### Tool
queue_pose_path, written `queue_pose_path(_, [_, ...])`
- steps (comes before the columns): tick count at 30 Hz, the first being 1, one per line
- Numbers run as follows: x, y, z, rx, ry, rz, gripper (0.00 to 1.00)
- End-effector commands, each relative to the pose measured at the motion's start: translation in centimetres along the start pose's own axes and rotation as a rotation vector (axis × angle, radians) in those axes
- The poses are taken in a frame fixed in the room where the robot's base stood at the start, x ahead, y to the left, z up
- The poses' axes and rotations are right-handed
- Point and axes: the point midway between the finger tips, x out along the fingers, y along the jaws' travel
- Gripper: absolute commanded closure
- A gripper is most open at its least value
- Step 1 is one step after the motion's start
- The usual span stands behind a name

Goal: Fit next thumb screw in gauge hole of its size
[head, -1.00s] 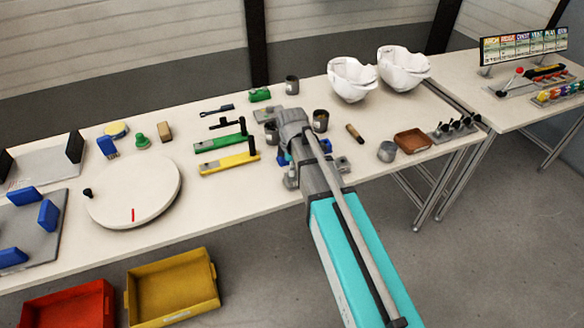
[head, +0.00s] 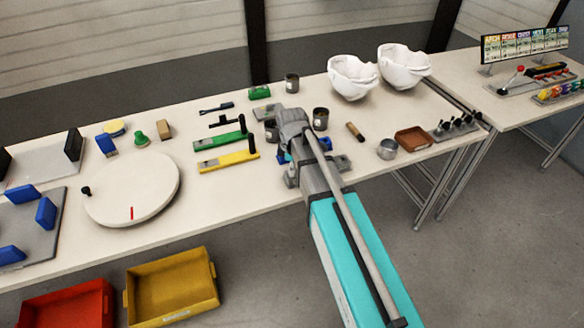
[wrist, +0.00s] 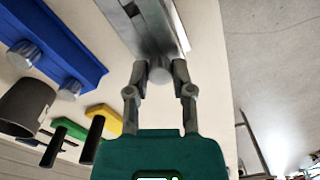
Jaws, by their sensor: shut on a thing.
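In the wrist view my gripper (wrist: 159,78) is shut on a grey thumb screw (wrist: 160,70), whose round knob sits between the two fingertips. The screw is right at a grey metal gauge block (wrist: 146,22); its tip is hidden, so I cannot tell whether it is in a hole. A blue rack (wrist: 62,40) beside it carries two more grey thumb screws, one larger (wrist: 24,55) and one smaller (wrist: 70,90). In the head view my arm covers the gripper and the screw; a bit of the blue rack (head: 283,158) and grey metal (head: 341,163) shows around it.
A dark cup (wrist: 25,108) and the green (wrist: 68,133) and yellow (wrist: 103,118) handled tools are near the rack. In the head view a dark cup (head: 320,119) stands just behind my wrist, and a wooden-handled tool (head: 355,131) lies right. The table's front edge is close.

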Motion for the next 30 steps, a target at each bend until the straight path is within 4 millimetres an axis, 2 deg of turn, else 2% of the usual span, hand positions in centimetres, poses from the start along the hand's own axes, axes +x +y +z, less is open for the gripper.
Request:
queue_pose_path(28, [0.66, 0.0, 0.0, 0.0, 0.0, 0.0, 1.0])
queue_pose_path(29, [0.66, 0.0, 0.0, 0.0, 0.0, 0.0, 0.66])
queue_pose_path(30, [0.66, 0.0, 0.0, 0.0, 0.0, 0.0, 0.58])
